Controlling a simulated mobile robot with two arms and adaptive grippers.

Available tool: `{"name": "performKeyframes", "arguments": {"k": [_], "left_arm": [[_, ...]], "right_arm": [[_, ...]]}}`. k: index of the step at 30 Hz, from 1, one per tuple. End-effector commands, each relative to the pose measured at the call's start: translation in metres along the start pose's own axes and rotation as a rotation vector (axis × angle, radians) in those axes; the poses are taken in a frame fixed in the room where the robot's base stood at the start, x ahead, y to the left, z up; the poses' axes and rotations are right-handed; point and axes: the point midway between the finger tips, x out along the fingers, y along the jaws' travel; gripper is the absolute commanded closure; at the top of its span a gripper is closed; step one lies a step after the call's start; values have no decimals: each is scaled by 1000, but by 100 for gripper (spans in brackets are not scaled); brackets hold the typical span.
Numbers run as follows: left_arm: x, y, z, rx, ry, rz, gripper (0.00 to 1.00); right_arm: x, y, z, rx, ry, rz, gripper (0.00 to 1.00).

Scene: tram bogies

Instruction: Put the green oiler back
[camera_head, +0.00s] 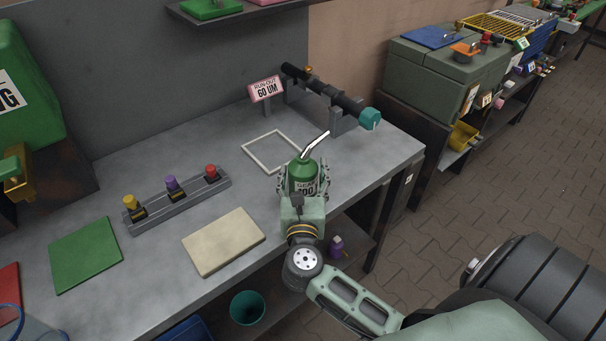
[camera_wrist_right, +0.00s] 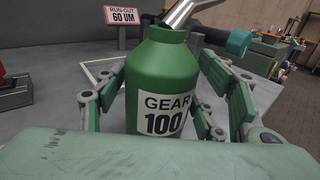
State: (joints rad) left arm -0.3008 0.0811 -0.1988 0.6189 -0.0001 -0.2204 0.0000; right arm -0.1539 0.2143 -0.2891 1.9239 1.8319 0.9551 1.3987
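The green oiler (camera_head: 301,172), with a bent metal spout and a white label reading GEAR 100, is upright at the right part of the workbench (camera_head: 333,207). My right gripper (camera_head: 304,182) has its fingers on both sides of it. In the right wrist view the oiler (camera_wrist_right: 162,85) fills the middle between the two fingers (camera_wrist_right: 168,110); gaps show beside its upper body, and finger contact lower down is hard to judge. A white square outline (camera_head: 272,152) lies on the bench just behind the oiler. The oiler's base is hidden. My left gripper is not seen.
A run-out sign (camera_head: 267,89) and a shaft on supports (camera_head: 330,92) stand behind. A rack with yellow, purple and red-topped items (camera_head: 178,200), a beige pad (camera_head: 223,242) and a green mat (camera_head: 86,254) lie to the left. Bench inside the outline is clear.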

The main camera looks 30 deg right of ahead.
Motion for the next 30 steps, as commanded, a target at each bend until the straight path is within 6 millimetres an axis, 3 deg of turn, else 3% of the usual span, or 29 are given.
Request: {"name": "performKeyframes", "arguments": {"k": [14,30], "left_arm": [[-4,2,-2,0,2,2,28],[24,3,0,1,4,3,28]], "right_arm": [[-1,0,5,0,0,2,28],[-104,0,0,0,3,1,28]]}}
